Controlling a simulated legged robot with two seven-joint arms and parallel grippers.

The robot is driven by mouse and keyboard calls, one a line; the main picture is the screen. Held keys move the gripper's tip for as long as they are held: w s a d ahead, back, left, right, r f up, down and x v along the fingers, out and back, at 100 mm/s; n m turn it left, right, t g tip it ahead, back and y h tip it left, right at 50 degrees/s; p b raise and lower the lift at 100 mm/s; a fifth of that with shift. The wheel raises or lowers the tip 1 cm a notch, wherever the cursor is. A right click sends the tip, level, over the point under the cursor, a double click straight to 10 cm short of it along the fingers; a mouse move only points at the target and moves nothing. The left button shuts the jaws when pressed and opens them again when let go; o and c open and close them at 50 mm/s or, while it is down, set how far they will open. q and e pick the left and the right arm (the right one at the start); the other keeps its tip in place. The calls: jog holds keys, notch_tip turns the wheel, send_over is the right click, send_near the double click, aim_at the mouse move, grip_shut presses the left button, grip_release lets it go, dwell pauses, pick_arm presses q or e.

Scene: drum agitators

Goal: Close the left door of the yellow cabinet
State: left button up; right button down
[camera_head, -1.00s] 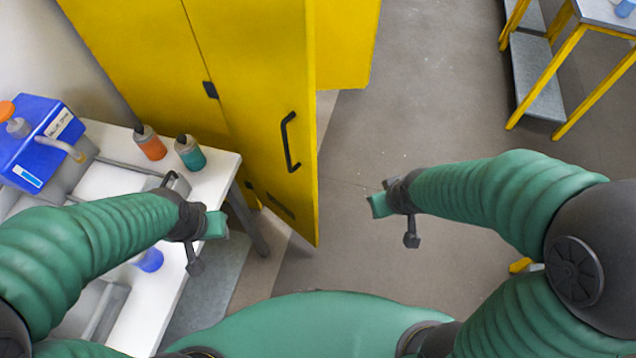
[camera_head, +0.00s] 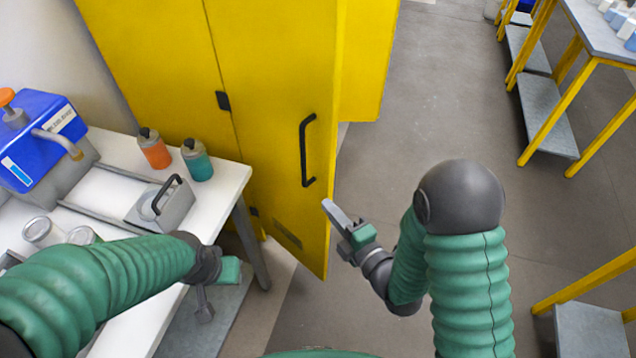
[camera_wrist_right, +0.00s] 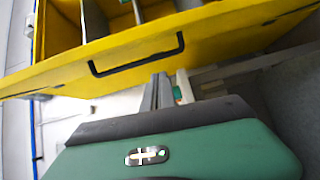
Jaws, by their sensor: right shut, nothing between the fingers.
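The yellow cabinet (camera_head: 150,60) stands at the upper left of the head view. Its left door (camera_head: 270,90), with a black bar handle (camera_head: 307,150), stands open, its free edge swung out to the right. In the right wrist view the door (camera_wrist_right: 215,45) and its handle (camera_wrist_right: 137,62) cross the top, with the cabinet's inner shelves behind. My right gripper (camera_head: 348,228) is shut and empty, just right of the door's lower free edge; any contact is unclear. Its fingers show below the door in the wrist view (camera_wrist_right: 166,92). My left gripper (camera_head: 218,288) is by the white table, away from the door; its jaw state is unclear.
Another yellow panel (camera_head: 368,60) stands behind the door. The white table (camera_head: 232,185) at left holds a blue container (camera_head: 45,140), orange (camera_head: 154,150) and teal (camera_head: 197,160) bottles and a grey handled box (camera_head: 160,205). Floor at right is clear up to yellow-legged tables (camera_head: 548,130).

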aim_at(320, 172)
jog(key=shift+n+y, duration=0.3)
jog(key=shift+n, duration=0.1)
jog(key=w+a+b, duration=0.1)
jog(key=w+b, duration=0.1)
jog(key=w, duration=0.1)
jog(key=w+b, duration=0.2)
jog(key=w, duration=0.2)
jog(key=w+a+b, duration=0.1)
jog(key=w, duration=0.2)
jog(key=shift+w+a+r+b, duration=0.2)
jog(key=shift+a+r+b, duration=0.1)
jog(key=shift+r+b, duration=0.1)
jog(key=shift+w+d+f, duration=0.1)
jog(key=shift+w+d, duration=0.15)
jog(key=shift+d, duration=0.1)
jog(key=shift+a, duration=0.25)
